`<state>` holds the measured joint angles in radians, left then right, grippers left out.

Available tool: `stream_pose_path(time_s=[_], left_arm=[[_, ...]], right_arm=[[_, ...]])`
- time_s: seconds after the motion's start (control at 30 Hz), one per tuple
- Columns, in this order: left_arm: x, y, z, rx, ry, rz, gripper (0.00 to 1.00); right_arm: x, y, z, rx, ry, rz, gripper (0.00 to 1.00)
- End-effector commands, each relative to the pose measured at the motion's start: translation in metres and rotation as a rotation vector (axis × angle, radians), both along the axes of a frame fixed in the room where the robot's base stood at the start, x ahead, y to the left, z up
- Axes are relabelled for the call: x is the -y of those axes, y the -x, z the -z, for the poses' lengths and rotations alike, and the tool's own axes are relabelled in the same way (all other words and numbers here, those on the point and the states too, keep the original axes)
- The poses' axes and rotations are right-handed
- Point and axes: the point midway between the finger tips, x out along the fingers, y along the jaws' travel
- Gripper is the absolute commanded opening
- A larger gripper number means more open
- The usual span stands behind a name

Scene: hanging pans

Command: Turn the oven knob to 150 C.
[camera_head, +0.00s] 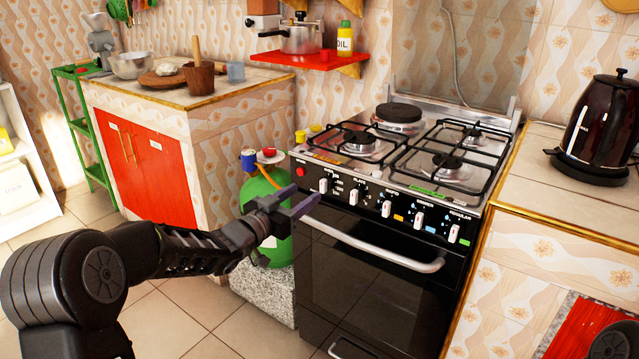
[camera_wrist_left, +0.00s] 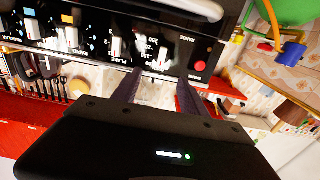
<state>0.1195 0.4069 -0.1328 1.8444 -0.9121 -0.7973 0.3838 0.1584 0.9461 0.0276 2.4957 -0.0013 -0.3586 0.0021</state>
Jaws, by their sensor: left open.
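The black stove (camera_head: 370,260) has a row of several white knobs on its front panel. The leftmost knob (camera_head: 323,185), beside the red button (camera_head: 301,171), is upright. In the left wrist view a white knob (camera_wrist_left: 162,58) with numbers printed around it lies just beyond and between the fingertips; the numbers are too blurred to read surely. My left gripper (camera_head: 306,194) is open and empty, close in front of the panel's left end. In the left wrist view its fingers (camera_wrist_left: 158,83) point at the panel, apart from the knob as far as I can tell.
The oven door handle (camera_head: 370,247) runs just below the knobs. A green gas cylinder (camera_head: 265,210) with an orange hose stands left of the stove, behind my left gripper. A dark kettle (camera_head: 598,125) stands on the right counter (camera_head: 560,195). The floor before the stove is clear.

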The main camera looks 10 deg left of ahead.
Motion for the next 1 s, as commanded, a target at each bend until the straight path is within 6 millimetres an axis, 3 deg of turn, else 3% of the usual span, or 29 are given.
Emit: stream_pose_path(time_s=[0.6,0.9,1.0], left_arm=[[0.028,-0.068,0.0,0.0,0.0,0.0,0.51],[0.029,-0.071,0.0,-0.001,0.001,-0.001,0.51],[0.028,-0.071,0.0,-0.001,0.0,-0.001,0.44]], right_arm=[[0.001,-0.001,0.007,0.001,0.001,0.003,0.36],[0.001,-0.001,0.006,0.001,0.001,0.003,0.36],[0.001,-0.001,0.006,0.001,0.001,0.003,0.36]])
